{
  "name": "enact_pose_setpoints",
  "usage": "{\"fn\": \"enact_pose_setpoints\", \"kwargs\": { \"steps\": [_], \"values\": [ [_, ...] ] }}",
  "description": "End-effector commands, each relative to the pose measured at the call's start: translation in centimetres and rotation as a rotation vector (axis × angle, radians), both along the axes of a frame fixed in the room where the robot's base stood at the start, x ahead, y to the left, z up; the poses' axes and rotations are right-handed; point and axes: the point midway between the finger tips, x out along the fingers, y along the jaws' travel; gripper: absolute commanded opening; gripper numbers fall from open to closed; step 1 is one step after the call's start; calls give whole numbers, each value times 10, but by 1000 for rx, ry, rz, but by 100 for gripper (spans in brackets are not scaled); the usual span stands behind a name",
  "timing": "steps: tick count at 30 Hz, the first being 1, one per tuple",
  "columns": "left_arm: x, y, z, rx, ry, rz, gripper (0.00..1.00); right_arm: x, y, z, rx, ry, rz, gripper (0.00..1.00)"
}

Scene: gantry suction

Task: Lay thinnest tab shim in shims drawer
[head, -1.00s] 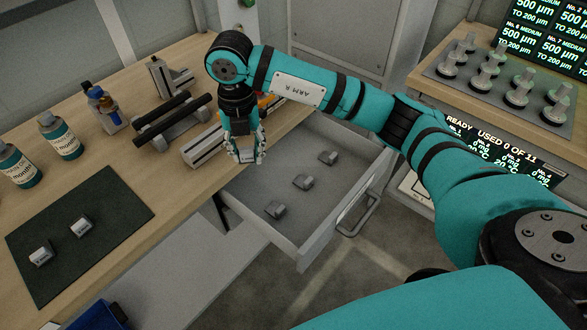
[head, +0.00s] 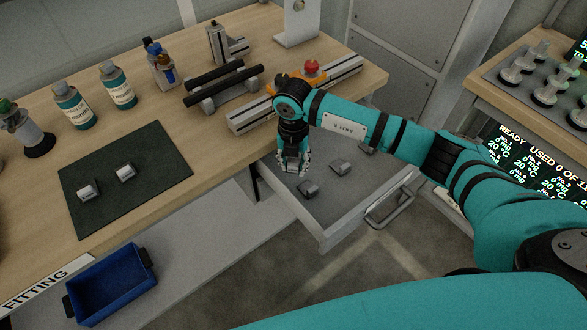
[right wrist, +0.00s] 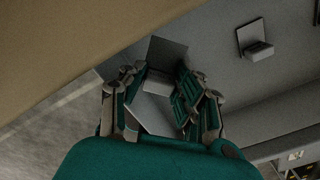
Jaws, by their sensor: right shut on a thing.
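My right gripper (head: 294,170) is shut on a grey tab shim (right wrist: 157,105), which shows between the fingers in the right wrist view. In the head view the gripper points down over the back-left part of the open shims drawer (head: 285,205) and mostly hides the held shim. Three grey shims lie in a row in the drawer: the near one (head: 309,189), the middle one (head: 340,166) and the far one (head: 366,148), partly behind my arm. Two more shims (head: 88,192) (head: 125,172) sit on the dark mat (head: 160,190). My left gripper is out of view.
The wooden bench edge (head: 215,180) borders the drawer. A metal rail fixture (head: 250,115) stands on the bench behind the gripper. A blue bin (head: 110,285) is at lower left. The drawer's front-left floor is bare.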

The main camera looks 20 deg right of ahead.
Motion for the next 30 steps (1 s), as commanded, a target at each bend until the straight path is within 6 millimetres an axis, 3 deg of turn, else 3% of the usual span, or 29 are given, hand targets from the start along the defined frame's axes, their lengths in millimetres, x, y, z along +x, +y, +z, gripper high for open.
{"fn": "enact_pose_setpoints", "kwargs": {
  "steps": [6, 29, 30],
  "values": [
    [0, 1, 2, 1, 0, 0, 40, -1, 0, -32, 0, 2, 0, 0],
    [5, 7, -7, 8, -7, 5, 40, -2, 0, -47, -2, 6, 0, 0],
    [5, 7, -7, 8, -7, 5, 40, -3, 0, -48, -1, 7, 0, 35]
  ]
}}
